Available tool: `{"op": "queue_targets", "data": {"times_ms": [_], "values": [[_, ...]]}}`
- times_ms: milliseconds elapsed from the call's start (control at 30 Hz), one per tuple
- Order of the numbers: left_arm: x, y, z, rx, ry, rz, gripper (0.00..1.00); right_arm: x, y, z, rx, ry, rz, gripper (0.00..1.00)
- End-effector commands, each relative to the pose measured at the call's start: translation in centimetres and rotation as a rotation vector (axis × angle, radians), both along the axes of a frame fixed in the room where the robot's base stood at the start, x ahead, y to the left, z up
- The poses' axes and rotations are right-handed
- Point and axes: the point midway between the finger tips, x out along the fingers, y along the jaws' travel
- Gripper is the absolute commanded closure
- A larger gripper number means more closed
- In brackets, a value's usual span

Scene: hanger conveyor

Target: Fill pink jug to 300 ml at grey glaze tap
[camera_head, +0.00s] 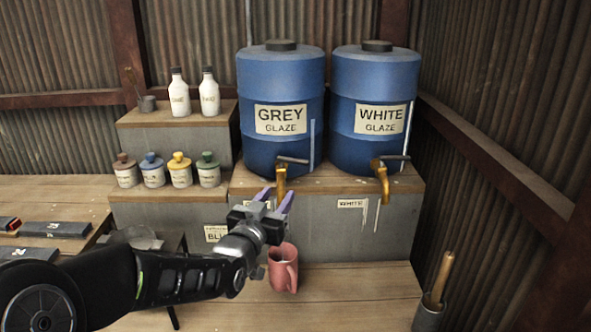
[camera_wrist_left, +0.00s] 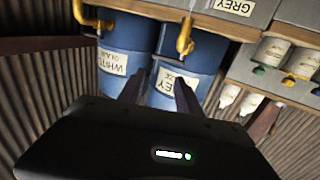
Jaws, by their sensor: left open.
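The pink jug (camera_head: 283,268) stands upright on the wooden bench below the grey glaze tap (camera_head: 281,182). The grey glaze barrel (camera_head: 281,85) is blue and carries a GREY GLAZE label; its brass tap has a grey lever at the top. My left gripper (camera_head: 274,200) is open and empty, with its fingers pointing up just below and in front of that tap, above the jug. In the left wrist view the open fingers (camera_wrist_left: 159,92) stand in front of the barrels, and the grey tap (camera_wrist_left: 186,40) shows above them. My right gripper is in neither view.
The white glaze barrel (camera_head: 375,105) with its own tap (camera_head: 382,178) stands to the right. Several small lidded jars (camera_head: 180,170) and two white bottles (camera_head: 179,97) stand on the left steps. A grey pot with a wooden roller (camera_head: 441,280) is at the far right.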

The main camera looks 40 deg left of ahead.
Motion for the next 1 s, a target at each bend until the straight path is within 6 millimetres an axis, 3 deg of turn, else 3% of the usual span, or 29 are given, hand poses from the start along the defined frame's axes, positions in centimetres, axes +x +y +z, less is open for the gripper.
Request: {"op": "queue_targets", "data": {"times_ms": [267, 467, 1000], "values": [[0.3, 0.1, 0.0, -0.001, 0.001, 0.0, 0.83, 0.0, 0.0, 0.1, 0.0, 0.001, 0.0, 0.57], [2.1, 0.6, 0.1, -0.002, 0.002, -0.001, 0.99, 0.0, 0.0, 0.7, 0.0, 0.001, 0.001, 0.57], [11.6, 3.6, 0.3, 0.0, 0.001, -0.001, 1.0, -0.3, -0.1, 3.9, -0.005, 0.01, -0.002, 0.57]]}}
